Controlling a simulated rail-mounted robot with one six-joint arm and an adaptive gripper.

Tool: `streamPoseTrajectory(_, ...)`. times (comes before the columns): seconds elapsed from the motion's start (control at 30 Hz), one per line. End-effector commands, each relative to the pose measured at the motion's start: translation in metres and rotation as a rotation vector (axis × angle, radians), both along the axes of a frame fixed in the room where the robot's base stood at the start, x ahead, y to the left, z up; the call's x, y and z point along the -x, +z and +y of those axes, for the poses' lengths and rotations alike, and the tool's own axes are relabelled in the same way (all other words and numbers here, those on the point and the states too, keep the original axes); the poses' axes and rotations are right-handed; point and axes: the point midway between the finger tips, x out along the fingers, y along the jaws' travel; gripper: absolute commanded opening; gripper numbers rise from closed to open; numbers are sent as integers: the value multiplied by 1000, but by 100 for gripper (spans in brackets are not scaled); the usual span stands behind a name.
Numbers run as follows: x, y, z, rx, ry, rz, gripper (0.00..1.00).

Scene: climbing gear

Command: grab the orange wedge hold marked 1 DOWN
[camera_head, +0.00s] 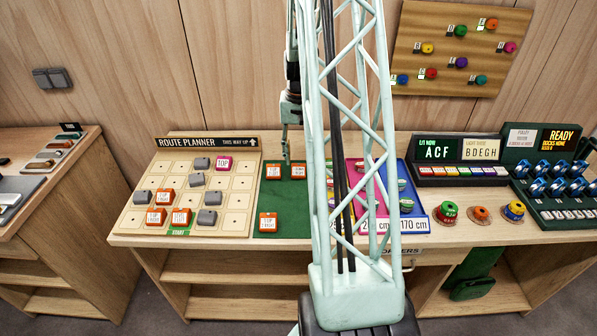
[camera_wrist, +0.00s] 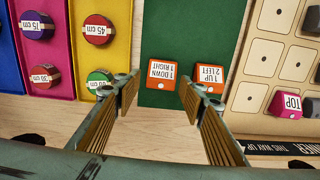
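An orange wedge hold (camera_wrist: 162,75) lies on the green mat (camera_wrist: 168,25); its label, upside down in the wrist view, reads 1 DOWN, 1 RIGHT. In the head view this hold (camera_head: 299,172) is the right one of two near the mat's back edge. My gripper (camera_wrist: 160,93) is open and empty, above the mat's back edge. The hold shows between and just beyond its fingertips, with no visible contact. The gripper (camera_head: 286,155) also shows in the head view, small and partly behind my arm.
A second orange hold (camera_wrist: 205,75), marked 1 UP, 2 LEFT, lies close beside it, near the right finger. A third orange hold (camera_head: 268,222) lies at the mat's front. The route planner board (camera_head: 230,215) stands left, coloured trays (camera_wrist: 77,65) on the other side.

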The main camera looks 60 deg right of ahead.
Motion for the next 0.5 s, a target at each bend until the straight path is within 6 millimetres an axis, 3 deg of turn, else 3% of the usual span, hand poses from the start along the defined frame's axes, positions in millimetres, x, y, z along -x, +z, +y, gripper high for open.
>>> streamPoseTrajectory(0.27,0,-5,0,-1,0,1,38)
streamPoseTrajectory(0.5,-2,-28,2,-1,0,1,38)
